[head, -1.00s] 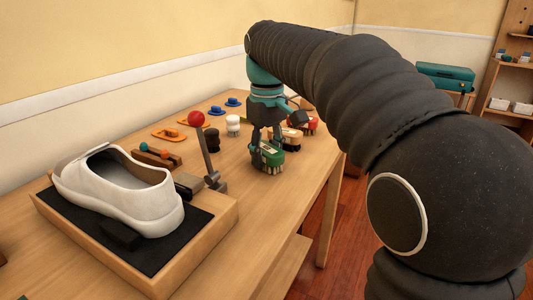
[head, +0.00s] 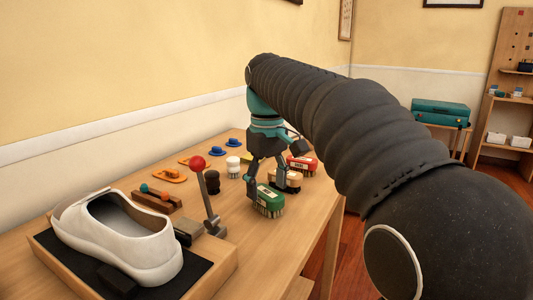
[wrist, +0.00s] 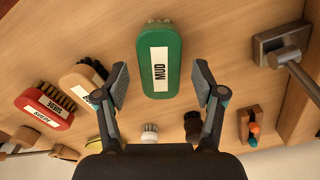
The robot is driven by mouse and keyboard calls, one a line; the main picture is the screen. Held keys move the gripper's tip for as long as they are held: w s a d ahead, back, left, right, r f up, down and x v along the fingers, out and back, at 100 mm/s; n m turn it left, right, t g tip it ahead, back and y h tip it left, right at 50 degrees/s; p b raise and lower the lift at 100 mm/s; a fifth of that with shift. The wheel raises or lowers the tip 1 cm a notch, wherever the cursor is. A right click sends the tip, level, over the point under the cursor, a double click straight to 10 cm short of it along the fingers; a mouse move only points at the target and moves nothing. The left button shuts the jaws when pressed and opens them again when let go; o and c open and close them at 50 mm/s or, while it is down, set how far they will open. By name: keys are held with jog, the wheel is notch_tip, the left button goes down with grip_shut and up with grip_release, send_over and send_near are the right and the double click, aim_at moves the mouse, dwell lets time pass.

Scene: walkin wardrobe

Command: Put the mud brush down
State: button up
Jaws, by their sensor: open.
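The mud brush is a green brush with a white MUD label. In the head view the mud brush (head: 269,201) sits on the wooden table (head: 222,262) near its right edge, upright with bristles down. In the wrist view the brush (wrist: 159,75) lies label up between the spread fingers. My gripper (wrist: 160,84) is open, with a visible gap between each finger pad and the brush. In the head view my gripper (head: 266,182) is just above and behind the brush. The bristles' contact with the table is partly hard to see.
A red brush (head: 302,163) and a cream-topped brush (head: 292,178) stand close behind the mud brush. A red-knobbed lever (head: 207,195) and a white shoe (head: 115,235) on a tray stand to the left. Bare table lies in front of the brush.

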aim_at(266, 192)
notch_tip(266, 192, up, 9)
jog(key=shift+r+p, duration=0.15)
jog(key=shift+p, duration=0.2)
jog(key=shift+a, duration=0.1)
